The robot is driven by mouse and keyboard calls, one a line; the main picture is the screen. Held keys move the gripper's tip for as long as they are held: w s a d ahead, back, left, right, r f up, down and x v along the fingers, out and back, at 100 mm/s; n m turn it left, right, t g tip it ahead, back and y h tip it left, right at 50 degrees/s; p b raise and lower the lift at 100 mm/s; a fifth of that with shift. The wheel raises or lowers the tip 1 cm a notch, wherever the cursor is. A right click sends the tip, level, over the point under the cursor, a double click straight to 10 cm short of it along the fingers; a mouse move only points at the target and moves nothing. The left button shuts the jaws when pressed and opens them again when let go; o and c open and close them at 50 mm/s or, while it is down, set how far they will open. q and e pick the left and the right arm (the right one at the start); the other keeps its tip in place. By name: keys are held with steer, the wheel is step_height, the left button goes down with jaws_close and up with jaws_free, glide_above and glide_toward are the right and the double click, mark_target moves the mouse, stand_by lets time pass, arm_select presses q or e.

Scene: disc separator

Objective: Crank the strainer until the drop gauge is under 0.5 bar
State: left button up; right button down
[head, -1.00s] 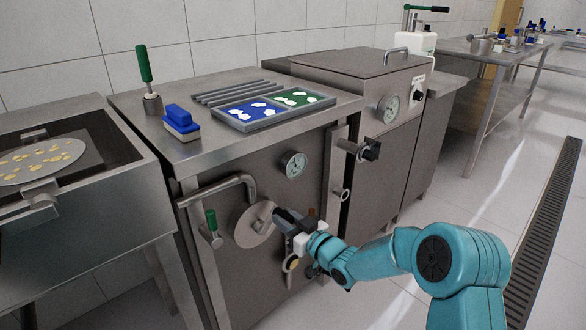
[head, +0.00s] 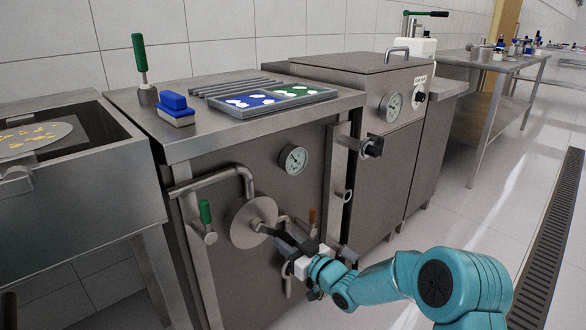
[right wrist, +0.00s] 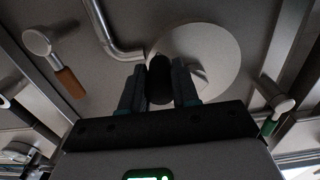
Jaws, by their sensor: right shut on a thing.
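The strainer's round metal disc (head: 250,224) is on the front panel of the middle steel cabinet, with a crank arm (head: 268,230) reaching right and slightly down. My right gripper (head: 288,243) is shut on the crank's dark handle. In the right wrist view the black handle (right wrist: 160,78) stands between the two fingers, with the pale disc (right wrist: 212,50) behind. A round dial gauge (head: 293,160) is on the panel above right of the disc; its reading is too small to tell. My left gripper is not in view.
A bent pipe (head: 215,180) and a green-handled valve (head: 205,213) are left of the disc. An orange-brown handle (head: 312,216) is close to my right gripper. A second gauge (head: 392,107) is on the cabinet to the right.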

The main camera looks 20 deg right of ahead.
steer(key=shift+s+a, duration=1.5)
steer(key=shift+a, duration=2.85)
step_height(320, 180, up, 8)
steer(key=p, duration=0.2)
steer(key=shift+a+f+p, duration=0.25)
steer(key=shift+p, duration=0.05)
steer(key=shift+s, duration=0.1)
jaws_free()
steer(key=shift+f, duration=0.1)
